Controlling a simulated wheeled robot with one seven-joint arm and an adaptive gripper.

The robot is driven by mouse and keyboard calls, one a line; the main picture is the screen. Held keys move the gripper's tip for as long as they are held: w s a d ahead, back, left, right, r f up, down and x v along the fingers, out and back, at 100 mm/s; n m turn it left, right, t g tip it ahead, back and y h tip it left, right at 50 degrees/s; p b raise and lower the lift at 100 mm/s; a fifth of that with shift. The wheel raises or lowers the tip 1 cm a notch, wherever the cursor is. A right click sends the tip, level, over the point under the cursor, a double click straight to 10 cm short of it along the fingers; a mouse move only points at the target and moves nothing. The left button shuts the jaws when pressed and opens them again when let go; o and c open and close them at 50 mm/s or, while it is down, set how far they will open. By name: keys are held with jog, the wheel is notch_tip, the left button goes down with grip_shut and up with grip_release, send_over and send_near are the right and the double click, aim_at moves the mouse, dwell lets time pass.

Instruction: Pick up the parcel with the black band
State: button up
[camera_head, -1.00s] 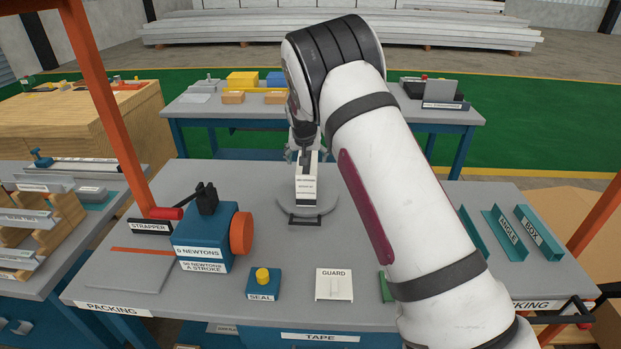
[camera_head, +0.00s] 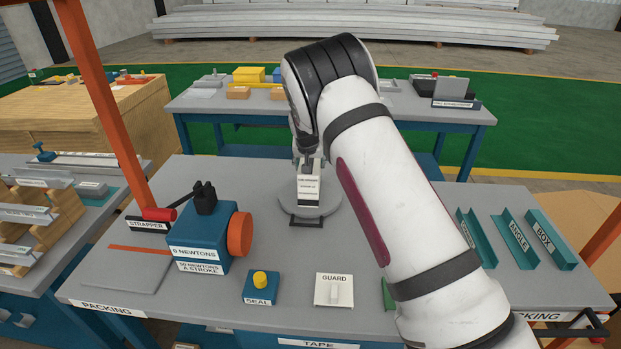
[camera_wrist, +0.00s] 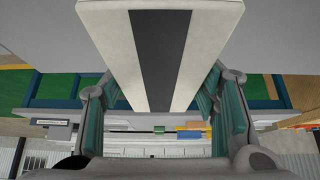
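The parcel (camera_head: 310,189) is a small pale box with printed lines on the side facing me. It stands upright at the round grey plate (camera_head: 328,207) on the packing table. In the wrist view the parcel (camera_wrist: 108,35) fills the top middle, with a wide black band (camera_wrist: 160,50) down its centre. My gripper (camera_head: 310,166) is at the parcel's upper part, pointing down. In the wrist view its teal-padded fingers (camera_wrist: 160,100) lie against both sides of the parcel, so it looks shut on it. Whether the parcel's base touches the plate is unclear.
A blue strapper (camera_head: 200,240) with an orange wheel stands left of the plate. A seal block (camera_head: 261,288) and a white guard switch (camera_head: 334,290) sit in front. Teal angle pieces (camera_head: 515,240) lie at right. An orange post (camera_head: 105,110) rises at left.

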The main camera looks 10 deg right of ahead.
grip_shut()
jog(key=shift+r, duration=0.1)
